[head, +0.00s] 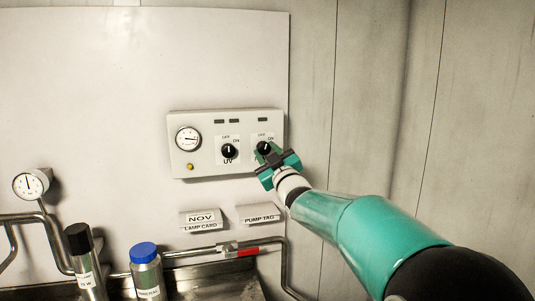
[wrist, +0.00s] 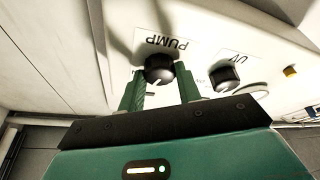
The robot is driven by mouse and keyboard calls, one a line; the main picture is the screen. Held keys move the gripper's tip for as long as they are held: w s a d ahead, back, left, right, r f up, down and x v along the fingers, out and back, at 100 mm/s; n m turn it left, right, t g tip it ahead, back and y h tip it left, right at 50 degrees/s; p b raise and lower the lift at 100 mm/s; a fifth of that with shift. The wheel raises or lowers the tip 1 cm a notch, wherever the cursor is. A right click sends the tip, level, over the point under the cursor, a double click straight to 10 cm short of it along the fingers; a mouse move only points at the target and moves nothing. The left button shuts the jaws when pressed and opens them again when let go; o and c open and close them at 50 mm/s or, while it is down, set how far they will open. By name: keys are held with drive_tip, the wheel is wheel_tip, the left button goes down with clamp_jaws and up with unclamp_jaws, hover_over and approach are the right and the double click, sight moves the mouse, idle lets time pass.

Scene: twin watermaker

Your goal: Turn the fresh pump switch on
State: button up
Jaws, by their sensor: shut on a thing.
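The pump switch is a round black knob (head: 264,148) at the right of the white control panel (head: 205,165), under OFF and ON marks. In the wrist view the knob (wrist: 160,67), by an upside-down PUMP label, sits between the green fingers of my gripper (wrist: 160,77). A short white mark shows on its edge, but I cannot tell which position it points to. In the head view my gripper (head: 277,160) is at the knob from the lower right and hides its label. My gripper is shut on the knob.
The UV knob (head: 229,151) is close left of the pump knob, its mark near OFF. A gauge (head: 188,139) and a yellow button (head: 190,166) are further left. Below are two cards, a red-handled valve (head: 247,252) and two bottles. The wall at right is clear.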

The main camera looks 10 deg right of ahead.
drive_tip(key=m+h, duration=0.1)
drive_tip(key=m, duration=0.1)
drive_tip(key=m+h, duration=0.1)
drive_tip(key=m, duration=0.1)
drive_tip(key=m+h, duration=0.1)
drive_tip(key=m, duration=0.1)
drive_tip(key=shift+a+f+m+t, duration=0.1)
drive_tip(key=shift+a+m+t, duration=0.2)
drive_tip(key=shift+t, duration=0.1)
drive_tip(key=shift+m+h, duration=0.65)
drive_tip(key=shift+m, duration=0.75)
drive_tip(key=shift+m+h, duration=0.65)
drive_tip(key=shift+m, duration=0.75)
drive_tip(key=shift+g, duration=0.3)
drive_tip(key=o, duration=1)
drive_tip(key=v, duration=1.3)
drive_tip(key=shift+s+f, duration=0.2)
drive_tip(key=shift+s, duration=0.15)
drive_tip(key=shift+a, duration=0.15)
